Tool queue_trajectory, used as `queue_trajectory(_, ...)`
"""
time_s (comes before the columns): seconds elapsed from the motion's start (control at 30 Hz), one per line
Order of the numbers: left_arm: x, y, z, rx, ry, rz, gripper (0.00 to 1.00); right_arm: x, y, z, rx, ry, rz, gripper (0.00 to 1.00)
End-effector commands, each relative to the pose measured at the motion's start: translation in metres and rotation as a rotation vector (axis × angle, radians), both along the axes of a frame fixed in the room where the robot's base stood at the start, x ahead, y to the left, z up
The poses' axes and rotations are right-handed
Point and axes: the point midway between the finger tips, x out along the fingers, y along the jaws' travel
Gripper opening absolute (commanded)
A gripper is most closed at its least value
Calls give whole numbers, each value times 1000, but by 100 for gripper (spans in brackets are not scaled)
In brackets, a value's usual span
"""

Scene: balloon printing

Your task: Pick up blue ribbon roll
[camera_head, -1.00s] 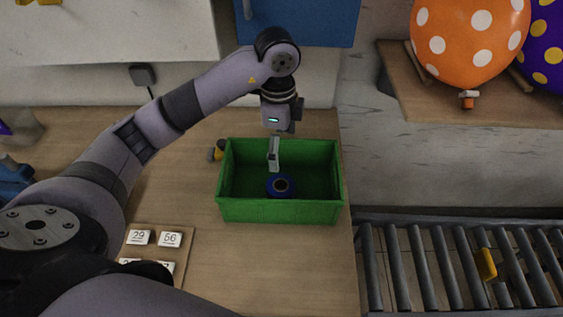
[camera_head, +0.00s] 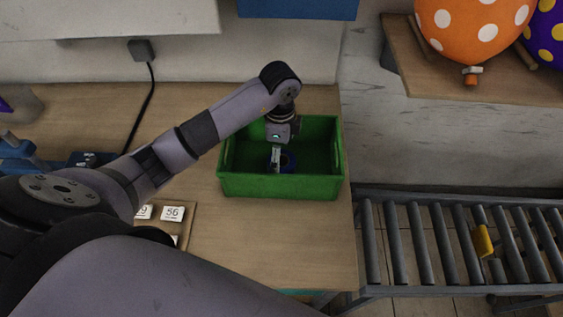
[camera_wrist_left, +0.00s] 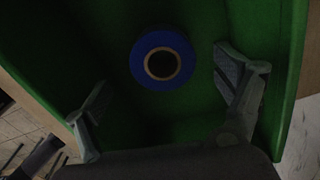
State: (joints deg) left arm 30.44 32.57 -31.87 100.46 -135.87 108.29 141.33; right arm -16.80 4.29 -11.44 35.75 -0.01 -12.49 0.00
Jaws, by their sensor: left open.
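The blue ribbon roll (camera_head: 288,161) lies inside the green box (camera_head: 282,187) on the wooden table. In the left wrist view the roll (camera_wrist_left: 162,60) shows its ring face with a brown core, on the green box floor. My left gripper (camera_head: 277,157) reaches down into the box beside the roll. In the left wrist view my left gripper (camera_wrist_left: 162,92) is open, with one finger on each side and the roll a little beyond the line between the tips. Nothing is between the fingers. My right gripper is not in view.
The box walls stand close around my left gripper. Number tiles (camera_head: 172,213) lie on a board at the front. A roller conveyor (camera_head: 440,245) with a yellow object (camera_head: 483,241) is at the right. An orange balloon (camera_head: 470,30) stands on a shelf.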

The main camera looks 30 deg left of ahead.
Motion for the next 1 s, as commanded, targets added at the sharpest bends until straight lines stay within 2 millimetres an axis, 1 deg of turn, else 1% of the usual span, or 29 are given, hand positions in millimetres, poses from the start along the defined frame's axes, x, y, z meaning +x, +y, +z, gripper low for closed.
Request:
queue_trajectory(0.03, 0, -2, -4, -1, 5, 1, 89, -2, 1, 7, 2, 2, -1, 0)
queue_trajectory(0.13, 2, -5, -19, -1, 6, 0, 89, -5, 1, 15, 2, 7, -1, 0)
queue_trajectory(0.2, 3, -5, -31, -1, 5, 1, 89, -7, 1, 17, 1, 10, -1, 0)
queue_trajectory(0.3, 3, -5, -42, 0, 3, 0, 89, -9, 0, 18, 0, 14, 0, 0)
queue_trajectory(0.4, 3, -5, -46, 0, 1, -1, 89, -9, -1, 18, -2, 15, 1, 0)
queue_trajectory(0.57, 3, -5, -46, 0, 1, -1, 89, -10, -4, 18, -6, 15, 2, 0)
queue_trajectory(0.67, 3, -4, -46, 0, 0, -1, 84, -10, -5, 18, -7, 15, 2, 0)
queue_trajectory(1.0, 3, -4, -46, 0, 0, -1, 61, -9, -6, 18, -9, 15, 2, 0)
